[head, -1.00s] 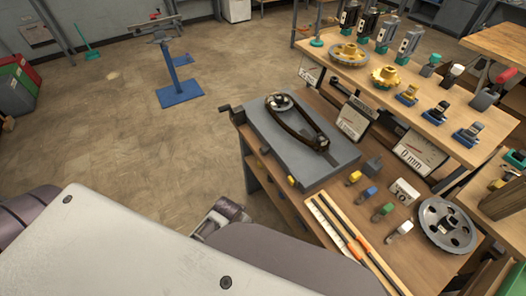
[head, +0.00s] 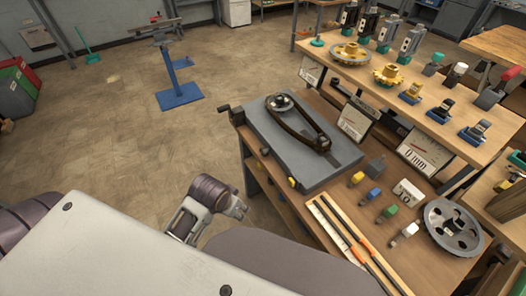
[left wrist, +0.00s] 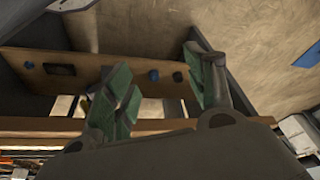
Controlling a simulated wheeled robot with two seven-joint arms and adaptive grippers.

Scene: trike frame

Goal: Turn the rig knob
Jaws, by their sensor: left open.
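The rig is a grey plate (head: 268,133) with a dark chain loop (head: 303,124) around its sprockets, on the left end of the workbench. A dark knob (head: 237,115) sticks out at the rig's left end; I take it to be the rig knob. My left gripper (head: 238,210) is below and in front of the bench's left end, apart from the knob. In the left wrist view its greenish-padded fingers (left wrist: 155,66) are spread and empty. Wooden bench parts with small dark blue round pieces (left wrist: 153,74) lie beyond them. My right gripper is out of view.
The bench holds a spoked wheel (head: 452,227), coloured small blocks (head: 371,193) and long rods (head: 345,235). A raised shelf (head: 345,63) carries gears and fittings. A blue-based stand (head: 180,97) is on the floor.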

